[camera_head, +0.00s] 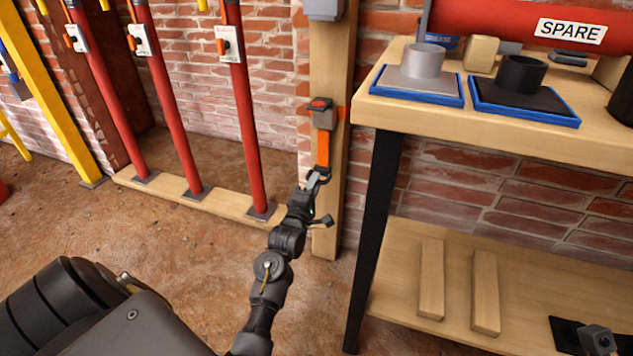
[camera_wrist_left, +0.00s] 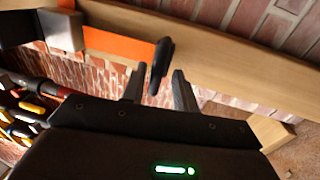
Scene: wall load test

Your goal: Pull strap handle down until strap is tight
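The orange strap (camera_head: 322,149) hangs down a wooden post from a grey ratchet housing (camera_head: 322,114) with a red button. It also shows in the left wrist view (camera_wrist_left: 118,44), running to a black strap handle (camera_wrist_left: 161,62) at its end. My left gripper (camera_head: 319,178) is at the strap's lower end. In the left wrist view its two fingers (camera_wrist_left: 159,75) stand apart, with the handle between them. A gap shows on each side of the handle, so the gripper looks open. In the head view the gripper partly hides the handle. My right gripper is out of view.
A wooden workbench (camera_head: 400,108) with a dark leg (camera_head: 372,230) stands close right of the post. Red props (camera_head: 242,120) rise from a wooden sill (camera_head: 200,203) to the left. A brick wall is behind. The dirt floor (camera_head: 160,240) at left is clear.

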